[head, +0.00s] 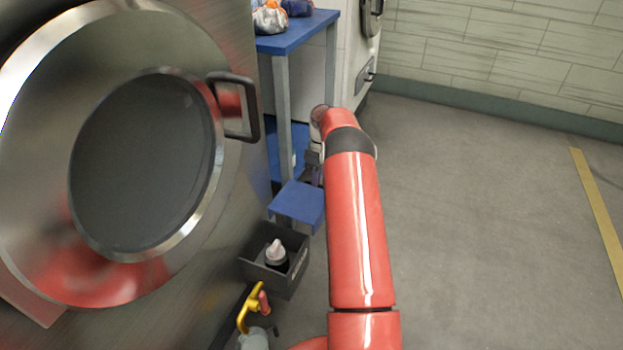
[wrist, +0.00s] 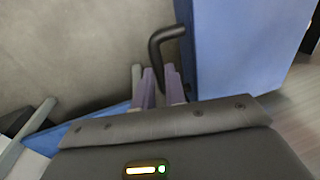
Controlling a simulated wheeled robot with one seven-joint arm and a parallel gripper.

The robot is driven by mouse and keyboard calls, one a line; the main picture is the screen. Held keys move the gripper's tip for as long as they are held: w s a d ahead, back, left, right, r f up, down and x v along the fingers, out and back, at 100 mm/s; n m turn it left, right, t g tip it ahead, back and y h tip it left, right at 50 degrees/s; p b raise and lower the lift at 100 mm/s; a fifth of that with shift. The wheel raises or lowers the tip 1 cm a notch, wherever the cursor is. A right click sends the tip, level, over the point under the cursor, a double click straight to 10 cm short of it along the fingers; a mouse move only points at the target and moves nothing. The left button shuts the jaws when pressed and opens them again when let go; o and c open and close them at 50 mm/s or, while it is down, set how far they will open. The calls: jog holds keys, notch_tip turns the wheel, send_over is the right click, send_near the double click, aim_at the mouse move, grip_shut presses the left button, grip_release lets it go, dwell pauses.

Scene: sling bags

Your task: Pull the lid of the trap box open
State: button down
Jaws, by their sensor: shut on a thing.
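The trap box's lid is a flat blue panel (head: 297,203) low beside the big steel machine in the head view. In the wrist view a blue panel (wrist: 240,50) fills the upper right, with a bent black handle (wrist: 156,42) at its left edge. My gripper (wrist: 160,75) is shut on the handle, whose lower end passes between the purple fingertips. In the head view my gripper (head: 316,173) is small and partly hidden behind my red arm, just above the blue panel. The grip itself is hidden there.
A steel machine with a round dark door (head: 145,165) and black door handle (head: 253,112) fills the left. A blue table (head: 300,32) stands behind. A grey bin (head: 262,272) holding a white-capped bottle (head: 276,250) sits in front of the panel. The floor (head: 470,220) at right is clear.

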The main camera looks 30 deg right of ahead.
dwell(0.3)
jog(key=c, duration=1.5)
grip_release()
jog(key=shift+o, duration=0.2)
jog(key=shift+r, duration=0.1)
notch_tip(320, 180, up, 7)
jog(key=d, duration=0.1)
jog(key=shift+w+d+r, duration=0.15)
jog(key=shift+w+r, duration=0.05)
jog(key=shift+w, duration=0.25)
